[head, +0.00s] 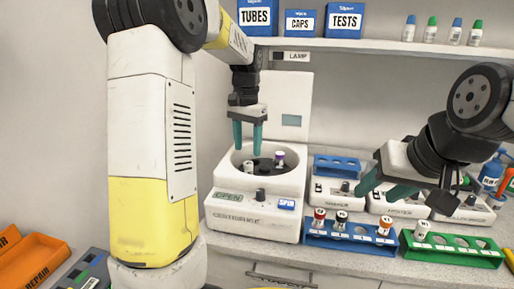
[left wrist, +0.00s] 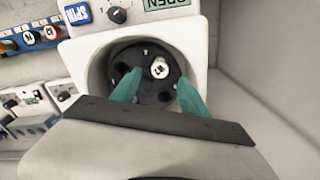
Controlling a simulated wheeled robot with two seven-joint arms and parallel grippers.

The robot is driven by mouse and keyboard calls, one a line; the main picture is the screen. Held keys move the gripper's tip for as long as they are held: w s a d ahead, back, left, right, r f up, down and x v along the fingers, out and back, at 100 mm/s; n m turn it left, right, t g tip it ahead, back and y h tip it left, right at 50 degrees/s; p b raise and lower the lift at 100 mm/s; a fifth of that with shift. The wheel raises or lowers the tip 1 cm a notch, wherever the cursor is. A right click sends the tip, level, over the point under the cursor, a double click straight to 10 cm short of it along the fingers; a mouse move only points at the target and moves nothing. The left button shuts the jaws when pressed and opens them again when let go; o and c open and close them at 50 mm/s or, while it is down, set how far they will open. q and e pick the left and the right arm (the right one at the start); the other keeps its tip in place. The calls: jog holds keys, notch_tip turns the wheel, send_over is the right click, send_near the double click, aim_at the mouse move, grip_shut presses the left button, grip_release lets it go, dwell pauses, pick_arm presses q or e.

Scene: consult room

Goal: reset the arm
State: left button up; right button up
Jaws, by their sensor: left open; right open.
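My left gripper (head: 248,141) hangs point-down just above the open bowl of the white centrifuge (head: 252,218). Its teal fingers are apart with nothing between them; in the left wrist view the gripper (left wrist: 158,95) is over the dark rotor (left wrist: 150,62). A white-capped tube (left wrist: 160,68) sits in the rotor, and a tube with a purple band (head: 279,158) shows there in the head view. The centrifuge lid stands up and its display reads OPEN. My right gripper (head: 385,190) is open and empty, above the devices behind the racks at the right.
A blue rack (head: 350,236) with several capped tubes and a green rack (head: 452,250) with one visible tube stand at the front right. Another blue rack (head: 337,166) is behind. A shelf (head: 380,45) with labelled boxes and vials runs above. Orange bins (head: 30,262) are at lower left.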

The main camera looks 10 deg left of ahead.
pick_arm(q)
jog(key=s+d+r+n+t+h, duration=0.1)
jog(key=s+r+n+t, duration=0.1)
jog(key=s, duration=1)
jog(key=s+d+r+n+t+h, duration=0.1)
jog(key=s+t, duration=0.3)
jog(key=s, duration=0.8)
jog(key=shift+d+r+n, duration=0.15)
jog(key=shift+r+n, duration=0.45)
jog(key=shift+r, duration=0.15)
